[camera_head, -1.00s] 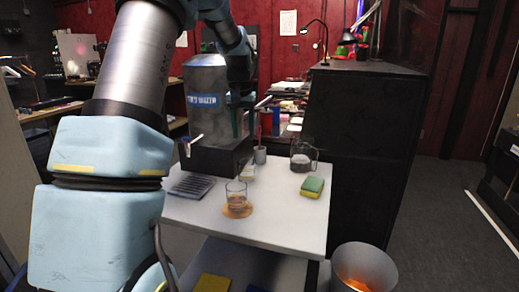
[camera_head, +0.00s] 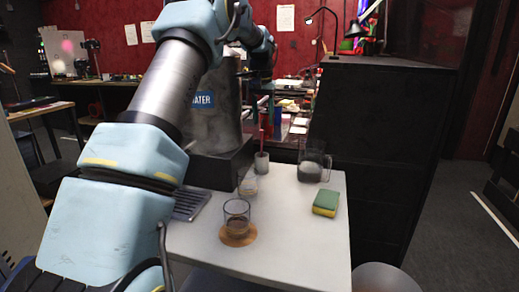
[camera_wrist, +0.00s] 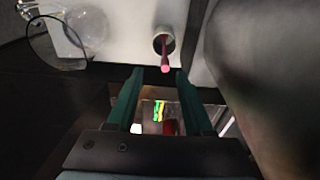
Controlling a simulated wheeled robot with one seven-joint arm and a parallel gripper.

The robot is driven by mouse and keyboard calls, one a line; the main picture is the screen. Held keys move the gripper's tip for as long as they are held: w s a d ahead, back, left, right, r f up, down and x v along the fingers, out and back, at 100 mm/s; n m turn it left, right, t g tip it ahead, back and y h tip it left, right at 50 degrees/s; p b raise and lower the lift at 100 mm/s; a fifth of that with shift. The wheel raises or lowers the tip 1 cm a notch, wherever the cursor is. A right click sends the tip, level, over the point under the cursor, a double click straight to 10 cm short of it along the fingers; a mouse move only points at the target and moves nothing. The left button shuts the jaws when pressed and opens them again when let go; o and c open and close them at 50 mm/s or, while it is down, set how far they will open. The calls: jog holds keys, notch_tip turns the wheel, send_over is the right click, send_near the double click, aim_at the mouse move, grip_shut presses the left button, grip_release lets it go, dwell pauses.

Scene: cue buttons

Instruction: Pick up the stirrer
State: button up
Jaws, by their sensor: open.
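The stirrer (camera_head: 262,139) is a thin red stick standing in a small grey cup (camera_head: 262,164) toward the back of the white table. In the wrist view the stirrer (camera_wrist: 165,60) points up toward the camera with a pinkish tip, leaning out of the round cup (camera_wrist: 160,34). My gripper (camera_wrist: 159,75) has two teal fingers, spread apart with nothing between them. The stirrer's tip shows just beyond the gap between the fingertips. In the head view the gripper is partly hidden among the clutter behind, above the cup.
A glass jug (camera_head: 314,166) and a green-yellow sponge (camera_head: 326,203) stand to the cup's right. A glass of brown drink (camera_head: 237,214) sits on a round coaster in front. A large metal water dispenser (camera_head: 211,115) stands left, above a drip tray (camera_head: 190,204).

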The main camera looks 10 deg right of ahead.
aim_at(262, 137)
jog(key=f+p, duration=0.1)
jog(key=f, duration=0.2)
jog(key=w+f+p, duration=0.1)
jog(key=f, duration=0.2)
jog(key=f+p, duration=0.1)
jog(key=f, duration=0.2)
jog(key=shift+w+a+f, duration=0.1)
jog(key=shift+w+f, duration=0.05)
jog(key=shift+w, duration=0.1)
jog(key=shift+f, duration=0.5)
grip_shut()
